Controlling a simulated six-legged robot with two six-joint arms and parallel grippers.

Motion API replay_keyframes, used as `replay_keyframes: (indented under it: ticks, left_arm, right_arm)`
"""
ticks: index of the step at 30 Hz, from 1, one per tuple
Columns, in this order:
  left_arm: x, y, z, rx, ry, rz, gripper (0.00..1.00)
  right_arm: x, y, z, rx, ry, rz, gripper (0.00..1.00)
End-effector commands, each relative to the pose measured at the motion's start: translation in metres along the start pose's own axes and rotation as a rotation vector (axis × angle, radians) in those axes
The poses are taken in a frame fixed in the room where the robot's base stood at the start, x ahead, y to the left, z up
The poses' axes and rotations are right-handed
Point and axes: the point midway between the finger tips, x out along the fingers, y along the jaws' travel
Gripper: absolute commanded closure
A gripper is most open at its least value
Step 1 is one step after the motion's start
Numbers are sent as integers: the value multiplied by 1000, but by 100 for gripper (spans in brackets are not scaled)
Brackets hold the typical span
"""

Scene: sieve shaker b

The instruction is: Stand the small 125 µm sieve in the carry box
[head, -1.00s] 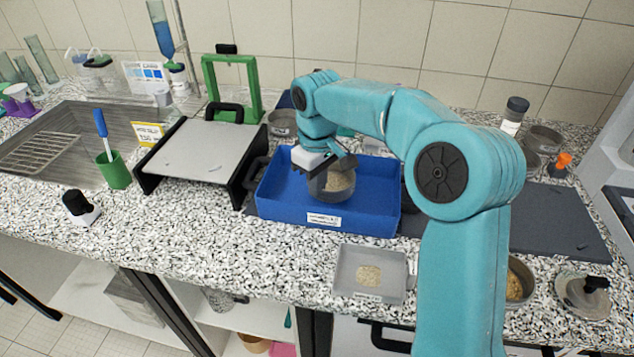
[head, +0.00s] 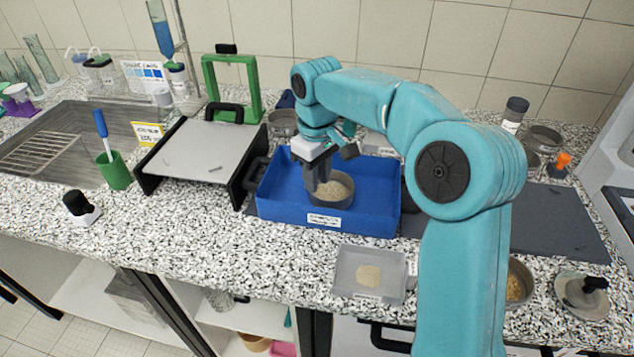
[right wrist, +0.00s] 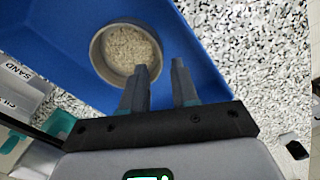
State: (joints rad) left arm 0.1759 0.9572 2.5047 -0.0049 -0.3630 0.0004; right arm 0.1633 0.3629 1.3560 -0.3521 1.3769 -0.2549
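The small sieve (head: 331,188), a grey round pan with pale sand in it, sits upright inside the blue carry box (head: 362,222). My right gripper (head: 322,192) points down at the sieve's left side, close to its rim. In the right wrist view the sieve (right wrist: 101,52) lies just beyond the fingertips of my right gripper (right wrist: 160,66). The fingers are apart with the blue box showing between them; one overlaps the rim in the picture, and I cannot tell whether it touches. The sieve's size marking is not readable. My left gripper is not in view.
A grey tray with sand (head: 370,270) lies in front of the box. A black-sided stand with a grey top (head: 203,150) is at left, with a green frame (head: 208,72) behind. A dark mat (head: 555,215) lies at right.

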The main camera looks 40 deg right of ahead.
Motion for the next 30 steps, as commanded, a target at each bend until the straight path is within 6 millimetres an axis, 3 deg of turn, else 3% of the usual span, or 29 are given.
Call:
replay_keyframes:
  ticks: [6,12,17,30]
  left_arm:
    - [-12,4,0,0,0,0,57]
    - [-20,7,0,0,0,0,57]
    - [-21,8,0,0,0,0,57]
    - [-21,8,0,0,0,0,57]
  right_arm:
    - [-57,0,-1,0,4,1,71]
    - [-90,0,-1,-1,1,0,71]
    - [-99,0,0,-1,-1,0,71]
    - [-99,0,0,0,-1,0,71]
